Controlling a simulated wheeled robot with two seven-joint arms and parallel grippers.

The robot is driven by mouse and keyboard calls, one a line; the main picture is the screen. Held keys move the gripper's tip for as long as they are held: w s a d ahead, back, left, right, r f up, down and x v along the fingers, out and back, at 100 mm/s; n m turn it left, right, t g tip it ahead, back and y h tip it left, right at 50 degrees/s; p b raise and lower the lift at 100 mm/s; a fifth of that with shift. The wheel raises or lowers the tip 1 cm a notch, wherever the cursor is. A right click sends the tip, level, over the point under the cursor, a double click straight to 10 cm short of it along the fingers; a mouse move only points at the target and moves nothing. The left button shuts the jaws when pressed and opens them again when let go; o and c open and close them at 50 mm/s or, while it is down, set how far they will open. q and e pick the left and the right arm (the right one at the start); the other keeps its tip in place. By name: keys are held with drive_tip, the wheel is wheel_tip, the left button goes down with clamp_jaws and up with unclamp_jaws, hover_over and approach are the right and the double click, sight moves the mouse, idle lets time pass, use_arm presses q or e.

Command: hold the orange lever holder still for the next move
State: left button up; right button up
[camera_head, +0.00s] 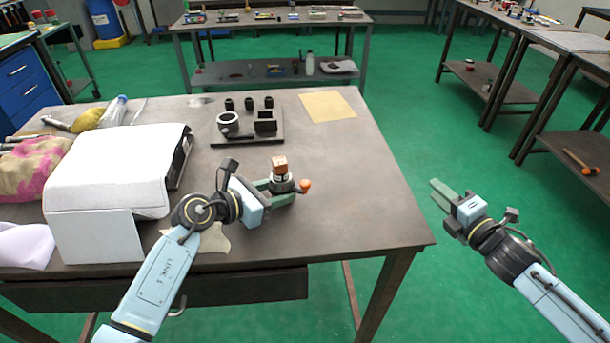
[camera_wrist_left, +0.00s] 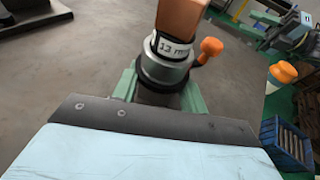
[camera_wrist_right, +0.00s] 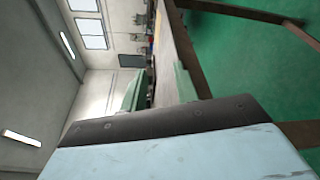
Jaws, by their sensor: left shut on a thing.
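The lever holder (camera_head: 283,184) is a dark and silver cylinder with an orange ball-ended lever (camera_head: 304,186) pointing right. It stands upright on or just above the table; I cannot tell which. A copper-brown block (camera_head: 279,164) is set in its top. In the left wrist view the holder (camera_wrist_left: 164,70) sits between the green fingers, below a white label reading "13 mm". My left gripper (camera_head: 278,192) is shut on the holder's body, with the lever outside the fingers. My right gripper (camera_head: 446,192) is open and empty, off the table's right edge.
A dark fixture plate (camera_head: 240,139) with a ring, a block and several black posts stands behind the holder. A tan sheet (camera_head: 327,106) lies at the back right. The table's right side is clear.

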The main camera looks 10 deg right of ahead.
drive_tip(key=w+a+r+n+y, duration=0.25)
drive_tip(key=a+r+y, duration=0.45)
drive_tip(key=a, duration=0.4)
wheel_tip(320, 180, up, 6)
drive_tip(key=n+g+y, duration=0.5)
drive_tip(key=g+y, duration=0.2)
drive_tip(key=g, duration=0.6)
hover_over(305, 182)
drive_tip(key=s+a, duration=0.1)
drive_tip(key=s, duration=0.2)
drive_tip(key=s+a+m+g+h, duration=0.1)
drive_tip(key=a+m+g+h, duration=0.1)
drive_tip(key=a+g+h, duration=0.6)
drive_tip(key=w+d+r+m+t+h, duration=0.4)
drive_tip(key=d+m+t+h, duration=0.15)
drive_tip(key=d+h, duration=0.4)
drive_tip(key=shift+g+h, duration=0.35)
drive_tip(key=shift+h, duration=0.1)
drive_tip(key=f, duration=1.2)
drive_tip(key=shift+a+f, duration=0.1)
drive_tip(key=shift+a, duration=0.15)
